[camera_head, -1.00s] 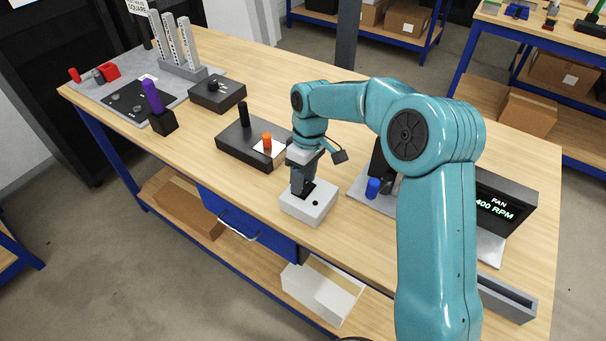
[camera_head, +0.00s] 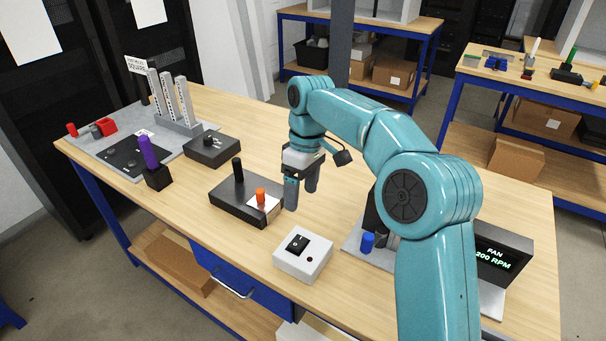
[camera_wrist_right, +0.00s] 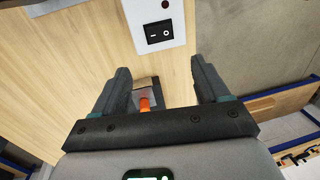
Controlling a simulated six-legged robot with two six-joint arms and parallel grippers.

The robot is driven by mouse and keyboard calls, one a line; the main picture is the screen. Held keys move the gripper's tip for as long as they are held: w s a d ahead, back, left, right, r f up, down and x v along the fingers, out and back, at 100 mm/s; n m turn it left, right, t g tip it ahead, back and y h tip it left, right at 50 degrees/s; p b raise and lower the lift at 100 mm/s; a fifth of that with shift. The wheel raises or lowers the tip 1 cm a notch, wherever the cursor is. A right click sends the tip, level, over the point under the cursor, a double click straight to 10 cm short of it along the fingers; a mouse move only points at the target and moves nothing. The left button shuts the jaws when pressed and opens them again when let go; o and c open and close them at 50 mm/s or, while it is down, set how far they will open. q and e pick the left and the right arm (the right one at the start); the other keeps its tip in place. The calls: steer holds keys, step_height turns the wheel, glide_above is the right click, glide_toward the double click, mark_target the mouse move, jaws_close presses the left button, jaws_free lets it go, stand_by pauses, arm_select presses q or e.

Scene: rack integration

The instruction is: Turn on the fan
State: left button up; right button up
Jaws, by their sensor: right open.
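The white switch box (camera_head: 312,265) sits near the table's front edge with a black rocker switch (camera_head: 297,243) on top. The switch (camera_wrist_right: 159,33) also shows in the wrist view, marked with a dash and a circle; I cannot tell which side is pressed. A small dark red dot (camera_wrist_right: 165,4) is beside it. My right gripper (camera_head: 301,193) is open and empty, above the table behind the box and not touching it. The fan display (camera_head: 495,254) at right shows "FAN" and "200 RPM"; my arm may hide a leading digit. My left gripper is out of view.
A dark box (camera_head: 230,208) with a black lever and an orange peg (camera_head: 261,195) stands left of the gripper. A blue knob (camera_head: 367,242) is to the right. A black knob box (camera_head: 211,150) and a purple handle (camera_head: 147,152) are farther left.

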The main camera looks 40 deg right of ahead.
steer(key=shift+d+r+p, duration=0.15)
steer(key=shift+r, duration=0.85)
steer(key=shift+d+r+p, duration=0.15)
steer(key=shift+r, duration=0.8)
steer(key=shift+f, duration=0.1)
